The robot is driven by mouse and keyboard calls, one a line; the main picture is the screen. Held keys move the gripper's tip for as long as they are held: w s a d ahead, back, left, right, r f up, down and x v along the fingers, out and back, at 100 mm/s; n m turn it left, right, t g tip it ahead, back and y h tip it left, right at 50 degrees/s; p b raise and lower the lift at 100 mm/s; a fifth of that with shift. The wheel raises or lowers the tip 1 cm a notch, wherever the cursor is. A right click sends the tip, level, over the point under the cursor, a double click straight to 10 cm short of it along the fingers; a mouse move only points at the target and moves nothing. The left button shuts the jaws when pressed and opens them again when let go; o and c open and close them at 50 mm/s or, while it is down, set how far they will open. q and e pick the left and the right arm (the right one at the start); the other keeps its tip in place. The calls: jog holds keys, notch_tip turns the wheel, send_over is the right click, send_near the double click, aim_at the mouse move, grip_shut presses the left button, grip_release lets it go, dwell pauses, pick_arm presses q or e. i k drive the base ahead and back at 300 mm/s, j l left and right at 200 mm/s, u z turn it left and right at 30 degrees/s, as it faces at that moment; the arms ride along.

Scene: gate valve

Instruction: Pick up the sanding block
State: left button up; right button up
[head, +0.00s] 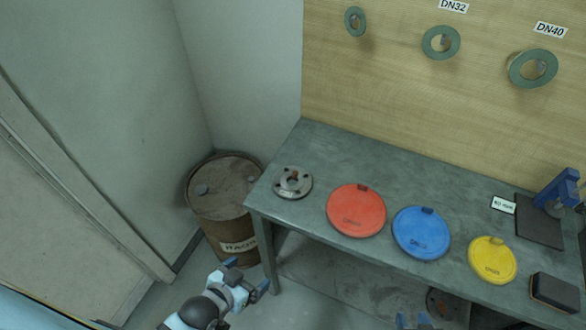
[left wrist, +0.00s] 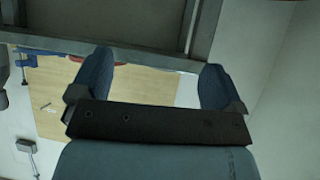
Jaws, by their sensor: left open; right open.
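A dark block with a thin orange-brown edge, which looks like the sanding block (head: 556,291), lies at the right front end of the grey workbench (head: 320,150). My left gripper (head: 247,275) is open and empty, low in front of the bench's left end and far from the block. In the left wrist view its two blue fingers (left wrist: 154,76) stand apart with nothing between them. My right gripper (head: 412,321) is only partly in view at the bottom edge, open, below the bench front and left of the block. Nothing shows between its tips.
A metal flange (head: 293,183), red disc (head: 356,210), blue disc (head: 421,232) and yellow disc (head: 492,260) lie along the bench. A blue tool (head: 558,188) stands on a dark plate (head: 538,231) behind the block. A rusty drum (head: 222,190) stands left of the bench.

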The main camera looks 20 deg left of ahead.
aim_at(563, 295)
jog(key=z, duration=1.6)
